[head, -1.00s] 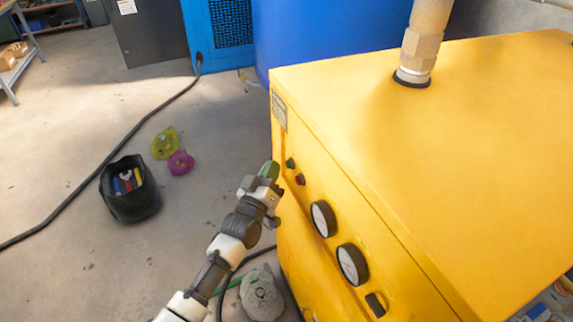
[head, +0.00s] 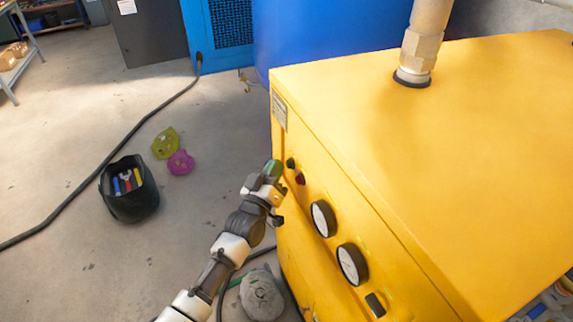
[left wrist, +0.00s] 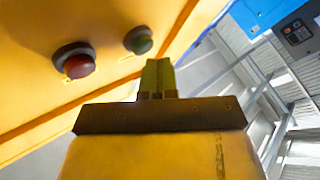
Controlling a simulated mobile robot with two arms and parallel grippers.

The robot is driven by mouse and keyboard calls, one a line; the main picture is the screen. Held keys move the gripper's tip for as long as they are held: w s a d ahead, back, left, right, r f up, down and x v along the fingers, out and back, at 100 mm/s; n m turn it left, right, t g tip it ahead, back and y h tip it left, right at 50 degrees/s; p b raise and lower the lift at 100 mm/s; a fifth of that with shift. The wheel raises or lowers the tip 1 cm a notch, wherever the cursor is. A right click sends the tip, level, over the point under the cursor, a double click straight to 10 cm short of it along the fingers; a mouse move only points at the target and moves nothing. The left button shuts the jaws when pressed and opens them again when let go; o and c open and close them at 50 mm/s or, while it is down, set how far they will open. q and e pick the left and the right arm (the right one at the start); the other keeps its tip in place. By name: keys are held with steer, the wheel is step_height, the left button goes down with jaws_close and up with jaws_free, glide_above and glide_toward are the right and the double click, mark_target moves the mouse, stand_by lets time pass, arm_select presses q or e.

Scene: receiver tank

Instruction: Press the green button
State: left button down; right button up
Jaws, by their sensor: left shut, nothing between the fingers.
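The green button (head: 290,163) is on the upper left of the yellow machine's front panel, beside the red button (head: 300,178). In the left wrist view the green button (left wrist: 139,40) stands out from the panel in a dark ring, with the red button (left wrist: 77,62) to its left. My left gripper (head: 273,168) is shut and empty, its green-tipped fingers just left of the green button. In the left wrist view the closed fingers (left wrist: 157,76) point up at the panel, just below and right of the green button, with a small gap seeming to remain. My right gripper is not visible.
The yellow machine (head: 420,140) carries two round gauges (head: 323,218) and a black switch (head: 375,304) along the same panel. A pipe (head: 420,45) rises from its top. On the floor are a black tool bucket (head: 130,200), a hose and crumpled cloths (head: 180,162).

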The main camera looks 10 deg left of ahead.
arm_select(q)
steer(key=shift+w+d, duration=0.25)
steer(key=shift+d, duration=0.15)
stand_by(0.5)
steer(key=shift+a, duration=0.1)
steer(key=shift+s+a, duration=0.5)
steer(key=shift+a, duration=0.15)
steer(key=s+a, duration=0.1)
steer(key=s+a+p, duration=0.1)
steer(key=a+p, duration=0.1)
steer(key=a, duration=0.1)
steer(key=shift+s+a, duration=0.1)
steer(key=shift+s, duration=0.3)
stand_by(0.8)
